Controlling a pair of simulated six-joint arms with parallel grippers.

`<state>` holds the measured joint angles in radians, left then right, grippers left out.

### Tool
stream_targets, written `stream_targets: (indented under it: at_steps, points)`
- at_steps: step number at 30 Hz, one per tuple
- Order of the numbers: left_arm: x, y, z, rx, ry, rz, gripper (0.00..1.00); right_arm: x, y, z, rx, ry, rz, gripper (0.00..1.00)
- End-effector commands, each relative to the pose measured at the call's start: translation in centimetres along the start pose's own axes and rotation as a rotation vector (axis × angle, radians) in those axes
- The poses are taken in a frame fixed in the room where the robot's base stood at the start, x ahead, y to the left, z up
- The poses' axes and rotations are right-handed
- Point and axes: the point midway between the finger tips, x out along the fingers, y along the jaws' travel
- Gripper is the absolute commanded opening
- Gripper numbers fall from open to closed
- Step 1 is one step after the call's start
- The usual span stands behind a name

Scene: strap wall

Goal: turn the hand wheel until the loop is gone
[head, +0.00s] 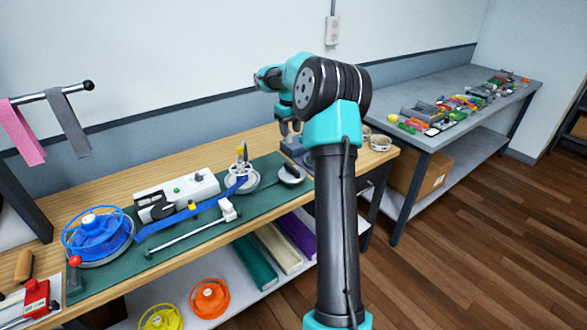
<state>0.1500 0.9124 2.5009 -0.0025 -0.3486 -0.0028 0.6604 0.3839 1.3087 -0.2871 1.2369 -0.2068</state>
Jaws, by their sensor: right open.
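A blue spoked reel (97,233) sits at the left of the green mat (110,283). A blue strap (163,223) runs from it to the right, up to a round whitish wheel (248,182) with an upright yellow-tipped peg. I cannot tell for sure which of these is the hand wheel, nor make out a clear loop in the strap. My right gripper (289,129) is open and empty, pointing down above the bench's back right part, apart from reel, strap and wheel. My arm hides part of the bench's right end. My left gripper is out of view.
A white box (177,194) and a metal rod (190,236) lie along the strap. A red-knobbed lever (75,275) stands front left. Orange (210,298) and yellow (161,317) reels lie on the lower shelf.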

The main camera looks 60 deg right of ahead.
Motion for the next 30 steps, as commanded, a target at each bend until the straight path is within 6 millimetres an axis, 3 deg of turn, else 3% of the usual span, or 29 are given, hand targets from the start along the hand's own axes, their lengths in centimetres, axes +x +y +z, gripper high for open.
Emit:
stream_targets:
  at_steps: [17, 30]
  points:
    - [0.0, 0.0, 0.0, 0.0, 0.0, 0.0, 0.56, 0.4, 0.5, 0.1, 0.013, -0.008, 0.001, 0.43]
    - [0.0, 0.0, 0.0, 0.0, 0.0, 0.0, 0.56, 6.8, 0.5, 0.2, 0.013, -0.009, 0.0, 0.43]
